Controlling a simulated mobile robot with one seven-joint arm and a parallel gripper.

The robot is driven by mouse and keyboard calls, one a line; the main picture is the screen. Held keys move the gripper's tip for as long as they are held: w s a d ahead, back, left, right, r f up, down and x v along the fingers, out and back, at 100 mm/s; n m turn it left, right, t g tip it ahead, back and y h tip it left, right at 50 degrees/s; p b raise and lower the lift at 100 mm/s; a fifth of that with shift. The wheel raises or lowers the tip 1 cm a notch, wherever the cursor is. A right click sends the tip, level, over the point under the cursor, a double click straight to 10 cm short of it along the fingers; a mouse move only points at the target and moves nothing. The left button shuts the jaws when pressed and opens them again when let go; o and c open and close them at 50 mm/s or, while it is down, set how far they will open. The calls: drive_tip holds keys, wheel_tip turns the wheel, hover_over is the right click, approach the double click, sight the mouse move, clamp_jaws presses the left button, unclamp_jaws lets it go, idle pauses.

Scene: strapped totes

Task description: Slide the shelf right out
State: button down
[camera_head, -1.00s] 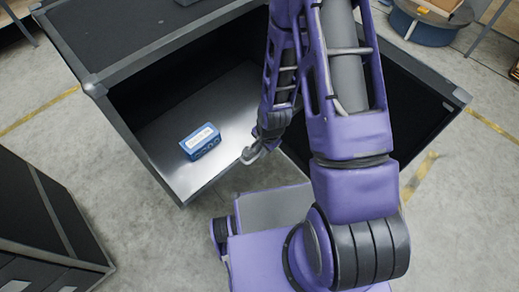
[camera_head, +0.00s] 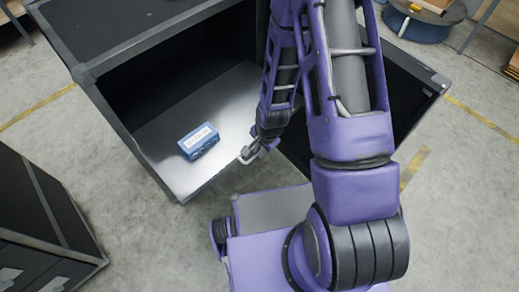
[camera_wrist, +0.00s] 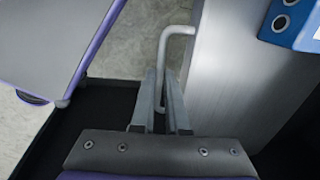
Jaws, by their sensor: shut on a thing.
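The shelf (camera_head: 225,110) is a shiny metal board inside a large black case (camera_head: 107,64) with grey edging. It also shows in the wrist view (camera_wrist: 222,85). A light metal handle (camera_wrist: 177,32) stands at the shelf's front edge. My gripper (camera_wrist: 163,105) is shut on this handle, with a finger on each side of its bar. In the head view my gripper (camera_head: 250,153) is at the shelf's front right corner, partly hidden by my arm. A blue box with a white label (camera_head: 199,141) sits on the shelf.
Another black case (camera_head: 40,220) stands at the lower left. Bare concrete floor (camera_head: 140,215) lies between the cases. A blue round drum (camera_head: 420,25) stands at the back right. My purple base is close in front of the shelf.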

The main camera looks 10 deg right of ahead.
drive_tip(key=c, duration=0.9)
unclamp_jaws()
drive_tip(key=shift+s+d, duration=0.15)
drive_tip(key=shift+s, duration=0.1)
drive_tip(key=p+v, duration=0.4)
drive_tip(key=v, duration=1.3)
drive_tip(key=shift+r, duration=0.25)
drive_tip(key=shift+w, duration=0.1)
